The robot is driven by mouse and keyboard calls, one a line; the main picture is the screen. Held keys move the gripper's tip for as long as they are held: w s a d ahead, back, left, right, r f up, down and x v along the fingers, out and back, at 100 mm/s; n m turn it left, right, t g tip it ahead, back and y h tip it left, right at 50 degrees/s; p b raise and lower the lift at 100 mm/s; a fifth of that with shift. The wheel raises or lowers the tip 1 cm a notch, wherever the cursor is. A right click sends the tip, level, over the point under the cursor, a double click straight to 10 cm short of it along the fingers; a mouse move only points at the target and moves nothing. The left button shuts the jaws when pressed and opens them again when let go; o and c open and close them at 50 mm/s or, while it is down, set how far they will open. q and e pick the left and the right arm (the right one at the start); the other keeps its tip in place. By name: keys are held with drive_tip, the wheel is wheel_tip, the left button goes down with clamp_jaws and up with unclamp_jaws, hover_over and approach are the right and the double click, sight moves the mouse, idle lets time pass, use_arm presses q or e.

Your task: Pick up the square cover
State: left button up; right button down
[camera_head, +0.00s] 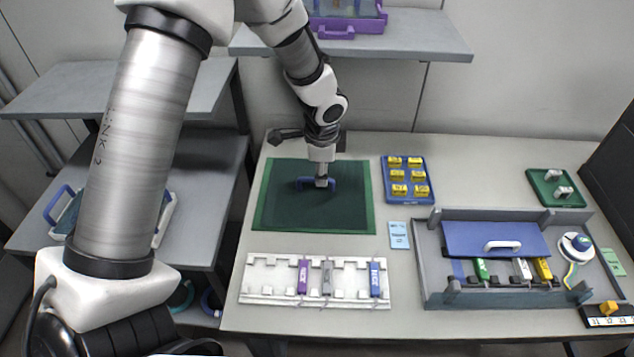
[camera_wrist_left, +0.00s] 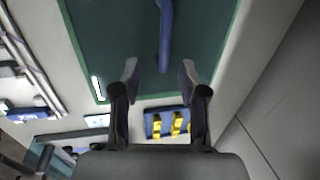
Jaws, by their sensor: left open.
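A square dark green cover (camera_head: 290,215) with a lighter green edge and a blue handle (camera_head: 303,181) lies on the left part of the table. It also shows in the left wrist view, with the green panel (camera_wrist_left: 110,35) and the blue handle (camera_wrist_left: 165,35) running up from between the fingers. My left gripper (camera_head: 321,182) points down at the handle, and its fingers hide the handle's middle. The fingers (camera_wrist_left: 159,68) are apart, with the handle's end between them in the picture; I cannot tell whether they touch it. My right gripper is in neither view.
A white rack (camera_head: 255,280) with several modules stands in front of the cover. A blue tray (camera_head: 407,200) with yellow blocks is to its right. A grey box (camera_head: 432,270) with a blue, white-handled lid (camera_head: 470,240) stands further right. A shelf (camera_head: 430,45) hangs behind.

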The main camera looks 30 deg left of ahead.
use_arm(q)
drive_tip(key=shift+s+a+f, duration=0.1)
drive_tip(key=shift+a+f, duration=0.05)
drive_tip(key=shift+f, duration=0.4)
drive_tip(key=f, duration=0.1)
drive_tip(key=w+a+f, duration=0.1)
drive_tip(key=f, duration=0.2)
drive_tip(key=shift+w+a+f, duration=0.15)
drive_tip(key=shift+a+f, duration=0.2)
drive_tip(key=shift+d+r, duration=0.1)
drive_tip(key=shift+r, duration=0.05)
drive_tip(key=shift+s+r, duration=0.1)
drive_tip(key=shift+s, duration=0.1)
drive_tip(key=shift+c, duration=0.9)
clamp_jaws()
